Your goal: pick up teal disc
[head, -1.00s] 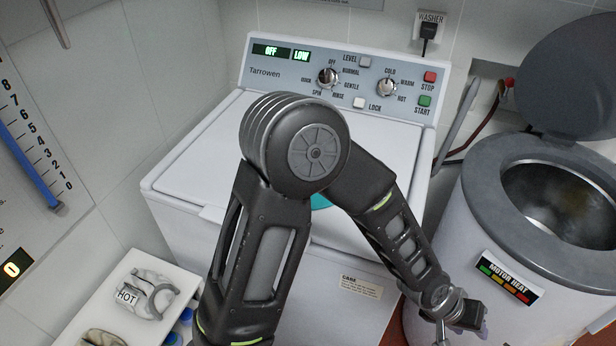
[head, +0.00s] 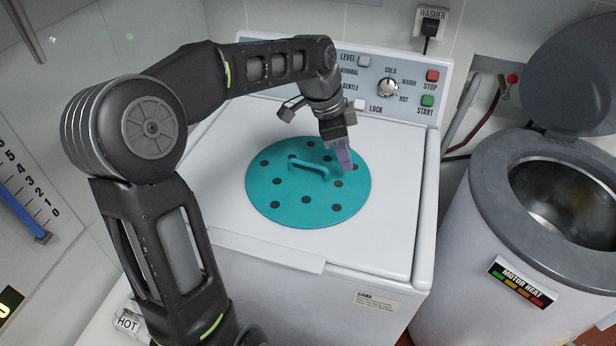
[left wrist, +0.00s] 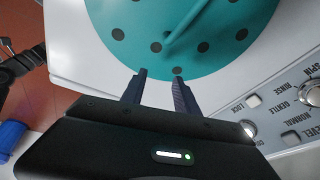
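The teal disc (head: 300,205) is flat and round with several dark spots, and it lies on the white lid of the washer. A teal bar handle (head: 309,168) stands on the disc, and part of it also shows in the left wrist view (left wrist: 184,22). My left gripper (head: 343,158) points down over the disc's far right part, beside the handle. In the left wrist view my left gripper (left wrist: 159,78) has its two fingers apart with nothing between them, at the disc's rim. I cannot tell the tips' height above the disc. My right gripper is not seen.
The washer (head: 385,215) has a control panel (head: 410,97) behind the disc. A grey drum (head: 470,240) with its dark lid (head: 570,75) raised stands at the right. A scale with a blue bar (head: 22,213) is at the left. The lid around the disc is clear.

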